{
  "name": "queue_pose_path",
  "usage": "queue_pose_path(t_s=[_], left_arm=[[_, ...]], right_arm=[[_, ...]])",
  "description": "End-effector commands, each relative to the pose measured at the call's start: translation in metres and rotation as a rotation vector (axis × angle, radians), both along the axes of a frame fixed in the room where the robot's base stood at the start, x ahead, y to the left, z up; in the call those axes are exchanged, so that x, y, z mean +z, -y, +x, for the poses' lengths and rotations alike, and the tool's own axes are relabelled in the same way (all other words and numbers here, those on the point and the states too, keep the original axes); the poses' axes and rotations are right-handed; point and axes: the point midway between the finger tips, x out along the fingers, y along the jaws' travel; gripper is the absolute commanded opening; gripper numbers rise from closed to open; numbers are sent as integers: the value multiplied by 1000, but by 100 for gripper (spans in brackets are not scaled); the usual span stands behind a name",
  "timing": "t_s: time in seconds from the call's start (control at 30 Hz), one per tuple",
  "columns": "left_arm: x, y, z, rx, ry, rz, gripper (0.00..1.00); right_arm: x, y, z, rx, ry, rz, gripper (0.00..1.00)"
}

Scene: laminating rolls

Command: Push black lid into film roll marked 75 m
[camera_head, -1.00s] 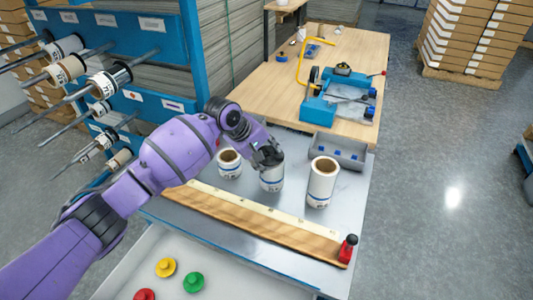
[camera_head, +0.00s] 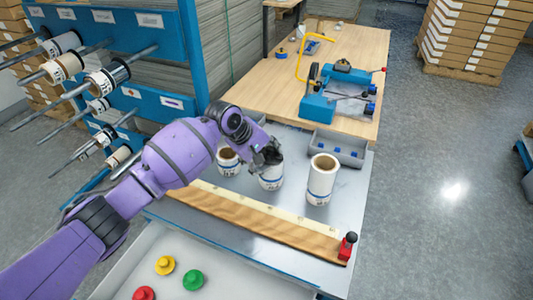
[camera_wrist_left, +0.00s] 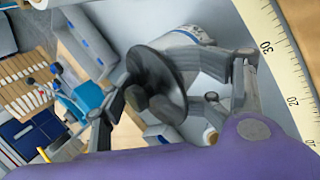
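My left gripper (camera_head: 268,157) is at the top of the middle film roll (camera_head: 270,179), a white upright roll with a blue band. In the left wrist view the black lid (camera_wrist_left: 165,72), a dark disc with a knob, sits between the fingers, which appear shut on it. The lid hides the middle roll's opening, so I cannot tell how deep it sits. A left roll (camera_head: 228,168) stands partly behind the gripper. A taller right roll (camera_head: 321,184) has an open brown core. The roll labels are too small to read. My right gripper is not in view.
A wooden ruler bar (camera_head: 255,224) with a red-black end piece (camera_head: 347,247) lies in front of the rolls. A grey bin (camera_head: 337,150) stands behind them. Yellow (camera_head: 164,265), green (camera_head: 193,280) and red (camera_head: 144,294) lids lie in the front tray. A blue rack stands left.

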Motion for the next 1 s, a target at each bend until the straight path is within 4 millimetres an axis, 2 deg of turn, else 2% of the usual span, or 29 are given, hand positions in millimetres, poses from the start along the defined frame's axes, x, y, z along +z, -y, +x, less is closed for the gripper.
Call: queue_pose_path(t_s=[0.03, 0.1, 0.4, 0.57, 0.77, 1.0], left_arm=[[-13, -3, -6, 0, -23, 10, 64], [-12, -3, -5, 0, -20, 11, 72], [-3, -3, -1, 0, -5, 8, 72], [1, -4, -1, 1, -1, 7, 72], [23, -14, -7, 0, 3, 6, 72], [67, -36, -24, 0, 1, 6, 72]], right_arm=[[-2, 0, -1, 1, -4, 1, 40], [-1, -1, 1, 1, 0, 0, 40], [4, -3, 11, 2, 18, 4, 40], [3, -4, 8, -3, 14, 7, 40], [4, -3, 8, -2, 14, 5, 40], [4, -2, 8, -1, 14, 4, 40]])
